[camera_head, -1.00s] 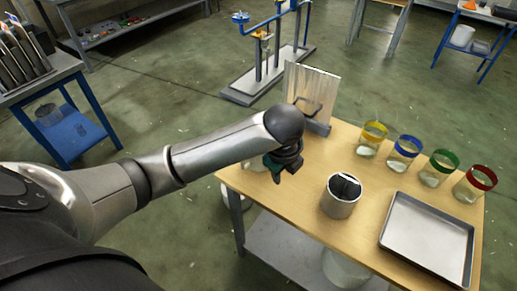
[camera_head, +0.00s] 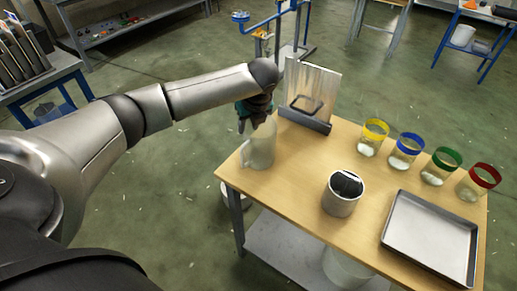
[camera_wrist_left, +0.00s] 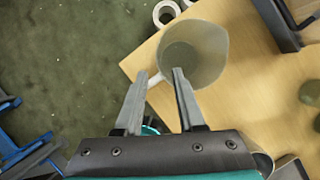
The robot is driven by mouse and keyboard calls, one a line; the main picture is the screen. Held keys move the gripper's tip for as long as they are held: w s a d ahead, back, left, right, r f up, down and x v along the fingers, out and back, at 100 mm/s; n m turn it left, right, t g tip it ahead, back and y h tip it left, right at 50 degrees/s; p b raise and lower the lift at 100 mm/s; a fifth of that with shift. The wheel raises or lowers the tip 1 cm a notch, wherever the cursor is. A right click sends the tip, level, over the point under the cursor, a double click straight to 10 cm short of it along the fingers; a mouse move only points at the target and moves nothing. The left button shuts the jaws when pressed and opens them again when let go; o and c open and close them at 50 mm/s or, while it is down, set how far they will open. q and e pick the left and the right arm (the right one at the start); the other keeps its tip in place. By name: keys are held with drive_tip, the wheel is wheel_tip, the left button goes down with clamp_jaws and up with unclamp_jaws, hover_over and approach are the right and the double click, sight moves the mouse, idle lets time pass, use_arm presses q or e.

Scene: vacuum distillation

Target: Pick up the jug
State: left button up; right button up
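The jug (camera_head: 259,150) is a translucent whitish vessel standing upright at the table's left corner, its handle toward the left. In the left wrist view the jug (camera_wrist_left: 197,52) is seen from above, its open mouth showing. My left gripper (camera_head: 254,120) is above the jug, at its rim in the head view. In the wrist view my left gripper (camera_wrist_left: 160,74) is open and empty, with the jug's handle (camera_wrist_left: 155,79) showing between the fingertips. I cannot tell the exact gap between fingers and handle. My right gripper is not in view.
On the wooden table (camera_head: 285,190) stand a framed panel (camera_head: 312,92), a grey canister with dark contents (camera_head: 342,195), several glass beakers with coloured rims (camera_head: 406,150) and a metal tray (camera_head: 430,238).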

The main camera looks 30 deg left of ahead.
sight(256, 147)
use_arm(q)
drive_tip(key=b+x, duration=0.1)
drive_tip(key=x, duration=0.6)
drive_tip(key=shift+d, duration=0.15)
clamp_jaws()
idle(1.3)
